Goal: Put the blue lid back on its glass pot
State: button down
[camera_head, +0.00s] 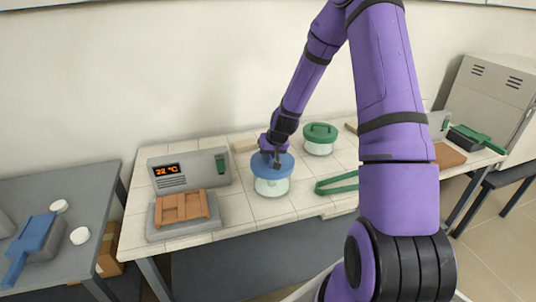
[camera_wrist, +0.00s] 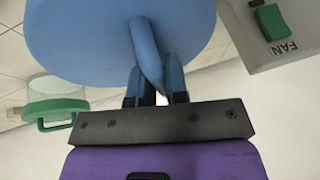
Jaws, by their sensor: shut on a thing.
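The blue lid (camera_head: 280,162) is a round disc with a loop handle. It lies over the mouth of the glass pot (camera_head: 271,187) on the tiled bench, looking level and lined up with it. I cannot tell whether its rim rests on the glass or hovers just above it. My gripper (camera_head: 275,157) comes from above and is shut on the lid's handle. In the wrist view the lid (camera_wrist: 90,35) fills the upper left, with its handle (camera_wrist: 147,55) between my fingers (camera_wrist: 156,85). The lid hides the pot there.
A green-lidded glass pot (camera_head: 320,138) stands behind to the right, and green tongs (camera_head: 337,187) lie at right. A grey control unit reading 22 °C (camera_head: 205,166) and a brown block on a stand (camera_head: 182,206) are at left. A grey side table (camera_head: 100,210) stands further left.

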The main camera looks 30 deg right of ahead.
jog(key=shift+f, duration=1.15)
dwell(0.4)
jog(key=c, duration=1.1)
grip_release()
jog(key=shift+o, duration=0.2)
jog(key=v, duration=1)
jog(key=shift+s+r, duration=0.2)
jog(key=shift+r, duration=0.2)
